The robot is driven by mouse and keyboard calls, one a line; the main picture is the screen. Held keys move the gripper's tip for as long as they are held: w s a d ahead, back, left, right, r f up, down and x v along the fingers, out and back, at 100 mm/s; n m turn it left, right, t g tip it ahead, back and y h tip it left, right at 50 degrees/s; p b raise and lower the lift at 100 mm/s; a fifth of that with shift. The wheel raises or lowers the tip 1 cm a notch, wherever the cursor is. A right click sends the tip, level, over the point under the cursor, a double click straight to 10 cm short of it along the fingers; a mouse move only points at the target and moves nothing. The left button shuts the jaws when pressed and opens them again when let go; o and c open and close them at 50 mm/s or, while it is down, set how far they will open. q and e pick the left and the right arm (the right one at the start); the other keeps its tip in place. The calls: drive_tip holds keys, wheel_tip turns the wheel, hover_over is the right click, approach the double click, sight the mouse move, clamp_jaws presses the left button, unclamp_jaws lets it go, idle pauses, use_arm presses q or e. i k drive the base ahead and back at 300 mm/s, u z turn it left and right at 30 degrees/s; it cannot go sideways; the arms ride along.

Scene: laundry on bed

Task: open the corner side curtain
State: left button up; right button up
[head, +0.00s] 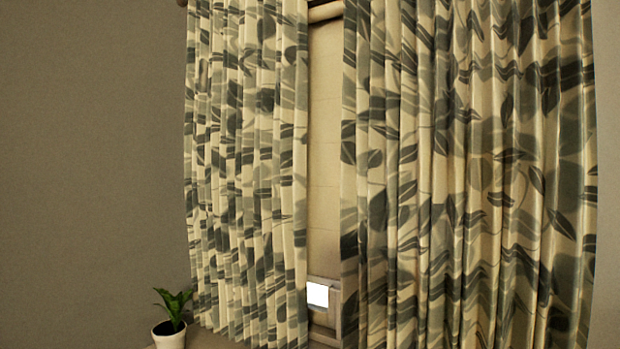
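Two leaf-patterned curtain panels in cream and grey-green hang side by side in the head view. The left panel (245,170) is gathered in tight folds, near the wall corner on the left. The right panel (470,170) is wider and reaches almost to the right edge of the view. A narrow upright gap between them shows a pale blind or window covering (323,150) and a small bright patch of window (317,294) low down. Neither of my grippers is in view.
A potted green plant (173,312) in a white pot stands at the lower left, on a pale surface beside the left panel. A bare grey wall (90,150) fills the left side. Part of a rod or roller (325,11) shows at the top of the gap.

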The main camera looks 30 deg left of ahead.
sight(294, 61)
drive_tip(key=u, duration=0.45)
drive_tip(key=k, duration=0.55)
drive_tip(key=u, duration=0.65)
drive_tip(key=i, duration=1.05)
drive_tip(key=z, duration=0.95)
